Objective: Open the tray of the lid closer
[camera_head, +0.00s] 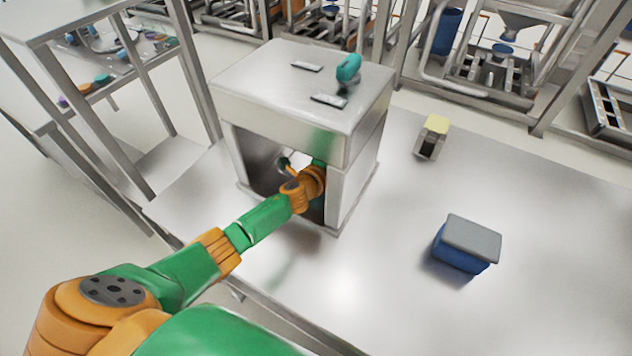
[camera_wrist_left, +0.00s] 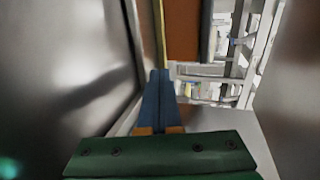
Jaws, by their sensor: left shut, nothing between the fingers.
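The lid closer (camera_head: 232,104) is a grey metal box machine on the table, with an open front. My left arm reaches into that opening, and its gripper is mostly hidden there in the head view. In the left wrist view my left gripper (camera_wrist_left: 160,75) has its blue fingers together, with nothing held. Metal walls of the lid closer (camera_wrist_left: 65,60) stand on both sides of it. A brown-orange panel (camera_wrist_left: 182,35) with a yellow edge stands just beyond the fingertips; contact cannot be told. The tray cannot be clearly made out. My right gripper is not in view.
A blue bin with a grey lid (camera_head: 473,236) and a small grey and yellow block (camera_head: 433,137) stand on the metal table (camera_head: 375,290), right of the lid closer. A teal object (camera_head: 348,70) lies on the machine's top. The table's right side is mostly clear.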

